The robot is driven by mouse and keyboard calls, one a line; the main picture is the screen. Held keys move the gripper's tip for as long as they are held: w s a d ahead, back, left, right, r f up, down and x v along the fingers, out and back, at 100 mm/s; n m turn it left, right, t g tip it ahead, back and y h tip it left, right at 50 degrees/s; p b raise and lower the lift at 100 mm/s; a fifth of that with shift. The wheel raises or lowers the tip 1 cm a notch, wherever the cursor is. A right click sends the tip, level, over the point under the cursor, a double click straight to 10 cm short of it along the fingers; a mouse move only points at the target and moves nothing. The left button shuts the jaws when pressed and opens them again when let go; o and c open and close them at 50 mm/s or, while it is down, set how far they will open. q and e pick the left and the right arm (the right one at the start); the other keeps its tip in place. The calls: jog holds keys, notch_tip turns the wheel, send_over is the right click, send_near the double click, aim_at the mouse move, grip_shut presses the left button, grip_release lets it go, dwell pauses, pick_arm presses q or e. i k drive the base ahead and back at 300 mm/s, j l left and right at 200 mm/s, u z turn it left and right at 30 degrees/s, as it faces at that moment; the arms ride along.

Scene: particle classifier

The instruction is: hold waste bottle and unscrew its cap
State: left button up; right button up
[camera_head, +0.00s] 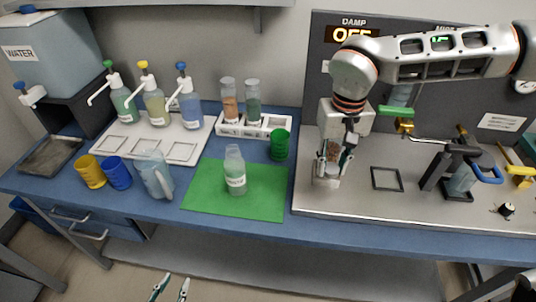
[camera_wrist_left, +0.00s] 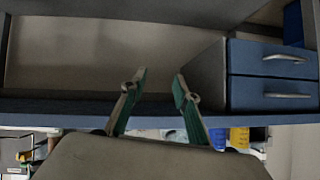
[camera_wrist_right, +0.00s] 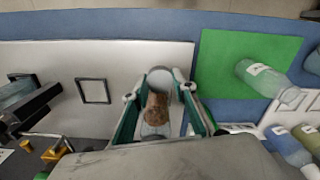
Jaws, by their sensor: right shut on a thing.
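The waste bottle (camera_head: 235,178), pale and translucent with a white label, stands upright on the green mat (camera_head: 205,194). Its narrow top shows in the head view; I cannot make out the cap clearly. In the right wrist view the bottle (camera_wrist_right: 262,78) is right of my gripper, apart from it. My right gripper (camera_head: 335,163) is shut on a clear tube with brown contents (camera_wrist_right: 155,106), over the metal plate on the right. My left gripper (camera_head: 171,287) is open and empty, low in front of the table; its fingers (camera_wrist_left: 158,80) also show in the left wrist view.
A white tray (camera_head: 182,150) with pump bottles, a jug (camera_head: 153,173), yellow (camera_head: 90,171) and blue (camera_head: 117,173) cups stand to the left. A white rack (camera_head: 255,128) with two tubes and a green cup (camera_head: 279,144) are behind the mat. The table's front edge is clear.

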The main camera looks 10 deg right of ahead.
aim_at(234, 165)
jog(key=j, duration=0.45)
jog(key=i+j, duration=0.15)
jog(key=j, duration=0.75)
jog(key=i+j, duration=0.35)
jog(key=i, duration=0.3)
jog(key=z, duration=0.05)
